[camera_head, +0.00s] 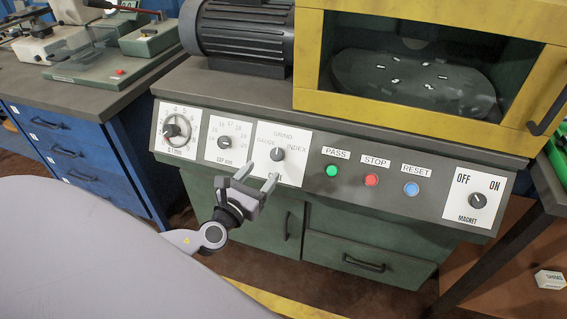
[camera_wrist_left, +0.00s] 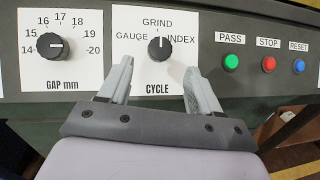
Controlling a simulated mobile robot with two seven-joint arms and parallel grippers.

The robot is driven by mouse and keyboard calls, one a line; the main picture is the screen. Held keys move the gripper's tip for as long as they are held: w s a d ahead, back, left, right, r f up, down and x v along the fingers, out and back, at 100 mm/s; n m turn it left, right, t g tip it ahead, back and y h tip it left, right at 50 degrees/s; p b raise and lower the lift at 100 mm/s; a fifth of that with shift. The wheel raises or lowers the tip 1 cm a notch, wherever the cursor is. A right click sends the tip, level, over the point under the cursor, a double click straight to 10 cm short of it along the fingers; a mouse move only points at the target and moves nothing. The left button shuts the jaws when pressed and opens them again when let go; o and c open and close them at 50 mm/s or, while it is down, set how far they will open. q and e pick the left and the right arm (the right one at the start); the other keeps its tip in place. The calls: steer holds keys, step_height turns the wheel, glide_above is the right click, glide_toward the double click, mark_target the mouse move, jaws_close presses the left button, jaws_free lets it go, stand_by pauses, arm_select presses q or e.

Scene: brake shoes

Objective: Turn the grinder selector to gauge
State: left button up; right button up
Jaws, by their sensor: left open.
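The grinder selector is a dark round knob (camera_head: 278,154) on a white plate (camera_head: 296,174) marked GAUGE, GRIND and INDEX. In the left wrist view the knob (camera_wrist_left: 159,48) stands on the plate labelled CYCLE, and its white pointer line points up towards GRIND. My left gripper (camera_head: 257,180) is open and empty, just in front of and below the selector plate. In the left wrist view its two fingers (camera_wrist_left: 157,78) stand apart below the knob, one on each side, not touching it. My right gripper does not show.
Left of the selector is the GAP mm knob (camera_wrist_left: 50,46). To its right are the green PASS (camera_head: 332,171), red STOP (camera_head: 371,180) and blue RESET (camera_head: 411,188) buttons, then the MAGNET knob (camera_head: 477,200). A motor (camera_head: 240,32) and yellow-framed window (camera_head: 310,60) sit above.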

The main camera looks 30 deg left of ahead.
mark_target(276, 156)
arm_select(q)
steer(key=shift+w+a, duration=0.15)
steer(key=shift+w, duration=1.65)
steer(key=shift+w+a, duration=0.15)
steer(key=shift+w, duration=1.65)
steer(key=c, duration=1)
